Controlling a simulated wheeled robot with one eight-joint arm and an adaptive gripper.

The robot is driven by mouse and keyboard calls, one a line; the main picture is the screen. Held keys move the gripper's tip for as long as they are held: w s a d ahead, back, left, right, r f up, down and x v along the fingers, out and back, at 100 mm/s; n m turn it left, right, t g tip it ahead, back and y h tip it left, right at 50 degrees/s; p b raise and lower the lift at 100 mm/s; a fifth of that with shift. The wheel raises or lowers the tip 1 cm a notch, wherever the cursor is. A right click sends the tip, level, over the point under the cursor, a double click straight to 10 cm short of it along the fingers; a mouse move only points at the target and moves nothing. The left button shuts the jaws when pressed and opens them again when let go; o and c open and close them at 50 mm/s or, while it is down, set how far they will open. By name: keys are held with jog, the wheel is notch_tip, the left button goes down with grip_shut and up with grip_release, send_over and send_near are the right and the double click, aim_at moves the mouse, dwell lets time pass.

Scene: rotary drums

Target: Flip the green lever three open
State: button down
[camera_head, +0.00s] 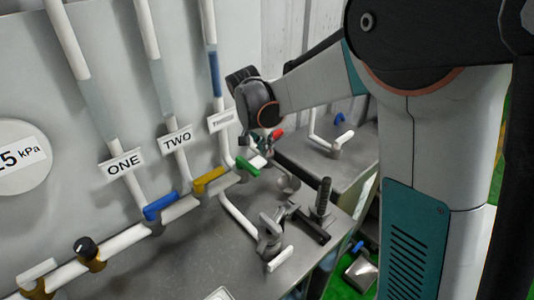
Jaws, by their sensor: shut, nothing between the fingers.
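The green lever (247,166) sits on the white pipe under the label for three (222,120), right of the yellow lever (208,180) and the blue lever (160,207). The green lever slants down to the right, roughly along the pipe line. My gripper (264,149) is just right of and slightly above the green lever, below my dark wrist. It is small in the picture and partly hidden by the wrist; its jaws are shut and hold nothing. I cannot tell whether it touches the lever.
Labels ONE (124,164) and TWO (177,139) mark the other pipes. A clamp-like metal fitting (270,235) and a dark upright post (322,197) stand on the grey bench (175,255), right of the levers. A round gauge (18,155) is at left.

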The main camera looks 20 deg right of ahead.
jog(key=shift+w+p+v, duration=0.15)
jog(key=shift+v, duration=0.9)
jog(key=shift+w+p+v, duration=0.15)
jog(key=shift+v, duration=0.9)
jog(key=s+d+r+n+t+y+b, duration=0.25)
jog(key=s+n+b, duration=0.2)
jog(key=s, duration=0.95)
jog(key=s+d+f+n+t+b, duration=0.1)
jog(key=s+f+n, duration=0.4)
jog(key=s, duration=0.8)
jog(key=f+t+b, duration=0.1)
jog(key=b, duration=0.1)
jog(key=shift+s+n+b, duration=0.2)
jog(key=shift+n+b, duration=0.15)
jog(key=shift+d+y, duration=0.1)
jog(key=shift+y, duration=0.15)
